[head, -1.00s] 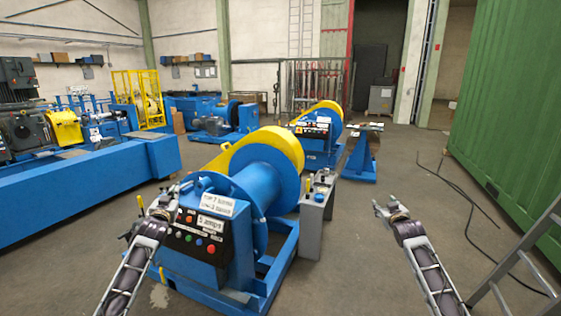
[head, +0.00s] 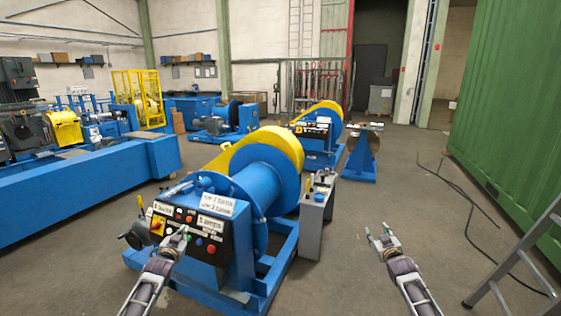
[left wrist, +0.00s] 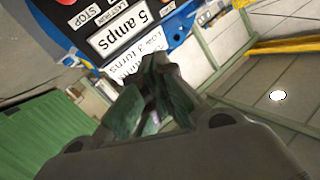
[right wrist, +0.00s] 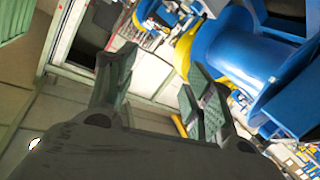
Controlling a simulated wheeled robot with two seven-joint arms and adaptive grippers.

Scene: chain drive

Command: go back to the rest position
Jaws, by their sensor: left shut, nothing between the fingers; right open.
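My left gripper (head: 181,234) is shut and empty. In the head view it shows in front of the lower part of the winch's black control panel (head: 162,208); I cannot tell whether it is clear of the panel. In the left wrist view its fingers (left wrist: 152,70) meet below the "5 amps" label (left wrist: 124,28). My right gripper (head: 377,232) is open and empty over bare floor to the right of the blue winch (head: 270,185). The right wrist view shows its two fingers (right wrist: 157,76) well apart with nothing between them.
A grey control box (head: 312,222) with a lever stands right of the winch drum. A ladder (head: 515,258) and a black cable (head: 480,205) are at the right, near a green container (head: 510,110). A long blue machine bed (head: 80,190) is at the left. The floor around my right gripper is clear.

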